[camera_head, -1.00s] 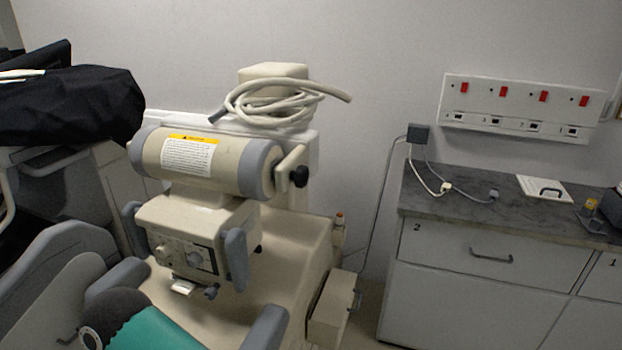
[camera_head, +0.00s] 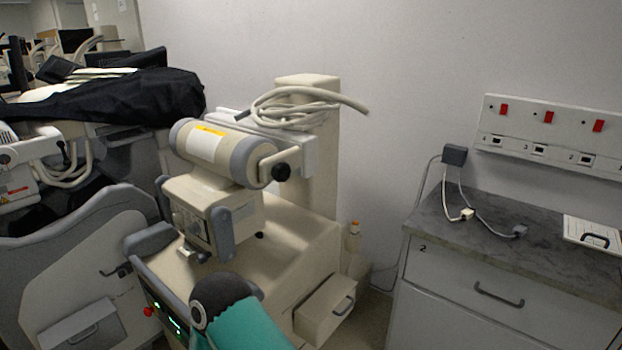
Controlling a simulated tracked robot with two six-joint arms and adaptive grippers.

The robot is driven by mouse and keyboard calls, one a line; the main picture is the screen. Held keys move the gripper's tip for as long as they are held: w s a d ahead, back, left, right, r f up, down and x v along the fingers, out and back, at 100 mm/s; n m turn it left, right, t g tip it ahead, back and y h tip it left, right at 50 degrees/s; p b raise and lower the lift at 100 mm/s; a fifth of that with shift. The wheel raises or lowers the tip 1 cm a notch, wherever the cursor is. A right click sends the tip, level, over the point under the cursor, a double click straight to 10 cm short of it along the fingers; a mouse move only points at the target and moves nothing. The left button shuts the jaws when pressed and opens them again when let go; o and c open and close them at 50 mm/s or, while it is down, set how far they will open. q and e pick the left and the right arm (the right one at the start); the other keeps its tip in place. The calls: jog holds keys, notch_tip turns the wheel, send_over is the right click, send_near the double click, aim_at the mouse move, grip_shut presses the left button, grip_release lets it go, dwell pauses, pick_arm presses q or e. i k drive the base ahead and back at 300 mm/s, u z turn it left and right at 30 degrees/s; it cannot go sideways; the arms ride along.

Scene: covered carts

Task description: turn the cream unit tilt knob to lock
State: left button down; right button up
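The cream unit (camera_head: 285,250) stands left of the middle, with a cream cylinder head (camera_head: 214,147) that has grey bands and a yellow-topped label. A dark round knob (camera_head: 281,172) sticks out at the right end of the head, on a cream bracket; I take it for the tilt knob. I cannot read any lock mark or tell its setting. A box with a control panel (camera_head: 210,215) and grey handles hangs below the head. Neither of my grippers shows, and nothing touches the knob.
A coiled pale hose (camera_head: 300,107) lies on top of the unit. A small cream box (camera_head: 325,308) with a handle juts from its lower right. A grey-topped cabinet (camera_head: 500,295) stands right. A black-covered cart (camera_head: 120,98) stands left.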

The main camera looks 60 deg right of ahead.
aim_at(281, 172)
jog(key=z, duration=0.9)
jog(key=k, duration=0.1)
jog(key=u, duration=1.55)
jog(key=i, duration=0.1)
jog(key=z, duration=3.05)
jog(key=i, duration=1.05)
jog(key=u, duration=0.25)
